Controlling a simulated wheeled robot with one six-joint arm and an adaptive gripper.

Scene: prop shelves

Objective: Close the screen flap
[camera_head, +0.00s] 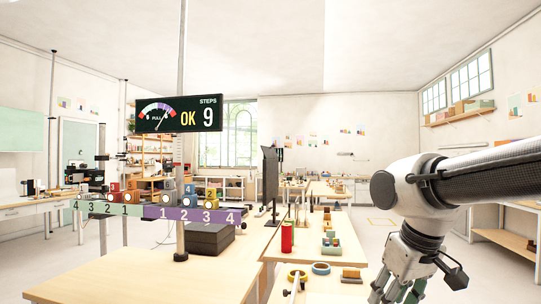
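A tall, thin dark panel (269,173) stands upright on a stand near the middle of the view, seen nearly edge-on. It looks like the screen flap, but its hinge and exact angle cannot be made out. My gripper (398,292) hangs down at the lower right, in front of the bench and well apart from the panel. Its fingertips run to the bottom edge of the picture, so whether they are apart or together is unclear. Nothing is clearly seen in its grip.
A sign (179,113) reading "OK" and "STEPS 9" hangs on a pole above a numbered purple-and-green rail (193,214) with small coloured blocks. A dark box (209,239), a red cylinder (287,238), tape rings (297,275) and blocks sit on the benches.

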